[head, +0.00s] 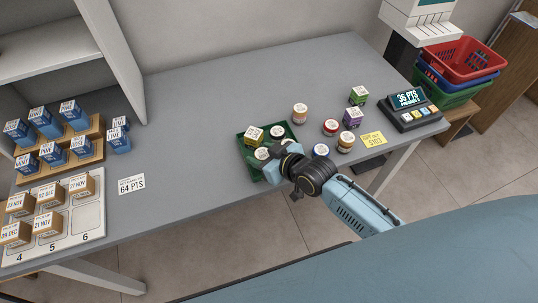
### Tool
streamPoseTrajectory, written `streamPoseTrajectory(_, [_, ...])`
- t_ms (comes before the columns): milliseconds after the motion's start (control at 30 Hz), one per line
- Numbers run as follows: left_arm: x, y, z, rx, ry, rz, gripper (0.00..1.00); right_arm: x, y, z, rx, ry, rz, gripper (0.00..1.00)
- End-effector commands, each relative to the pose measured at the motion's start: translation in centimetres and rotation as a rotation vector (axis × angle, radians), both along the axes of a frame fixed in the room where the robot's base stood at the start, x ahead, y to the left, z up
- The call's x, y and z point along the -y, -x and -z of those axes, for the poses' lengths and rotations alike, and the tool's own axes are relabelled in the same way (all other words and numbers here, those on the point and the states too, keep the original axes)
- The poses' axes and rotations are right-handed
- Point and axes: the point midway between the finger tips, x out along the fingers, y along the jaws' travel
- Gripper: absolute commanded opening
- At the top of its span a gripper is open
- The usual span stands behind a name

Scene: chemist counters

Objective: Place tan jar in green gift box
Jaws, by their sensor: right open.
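The green gift box (245,160) is an open tray near the front edge of the counter. A tan-looking jar (300,113) stands upright behind and right of the box, apart from the gripper. Another jar (346,143) with a brownish side stands further right; I cannot tell which is the named one. My left gripper is out of view.
A red jar (330,127), a blue-marked jar (320,150), a purple carton (352,118) and a green carton (358,95) stand to the right. A points display (410,106) is at the right end. Blue and tan cartons fill racks at left. The counter's middle is clear.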

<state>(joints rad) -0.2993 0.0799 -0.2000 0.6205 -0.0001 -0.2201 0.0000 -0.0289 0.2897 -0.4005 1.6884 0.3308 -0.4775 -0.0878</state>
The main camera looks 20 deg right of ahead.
Motion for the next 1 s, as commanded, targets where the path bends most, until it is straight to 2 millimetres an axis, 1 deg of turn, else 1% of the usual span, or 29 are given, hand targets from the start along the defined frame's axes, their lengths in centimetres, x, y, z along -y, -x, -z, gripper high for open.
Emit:
streamPoseTrajectory(167, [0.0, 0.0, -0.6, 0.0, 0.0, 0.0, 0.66, 0.8, 1.6, -1.1, 0.0, 0.002, 0.0, 0.49])
streamPoseTrajectory(400, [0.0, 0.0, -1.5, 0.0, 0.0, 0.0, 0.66, 2.8, 5.8, -3.6, -0.002, 0.003, -0.001, 0.49])
streamPoseTrajectory(500, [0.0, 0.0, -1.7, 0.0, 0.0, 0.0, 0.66, 3.5, 7.3, -4.6, -0.001, 0.002, 0.0, 0.49])
streamPoseTrajectory(600, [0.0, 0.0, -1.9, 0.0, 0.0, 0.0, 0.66, 4.1, 8.4, -5.2, -0.001, 0.002, 0.0, 0.49])
streamPoseTrajectory(800, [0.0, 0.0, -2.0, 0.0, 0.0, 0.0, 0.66, 4.6, 9.4, -5.9, 0.001, 0.0, 0.0, 0.49])
streamPoseTrajectory(1000, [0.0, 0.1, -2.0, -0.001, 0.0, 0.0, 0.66, 4.6, 9.4, -5.9, 0.001, 0.0, 0.0, 0.49])
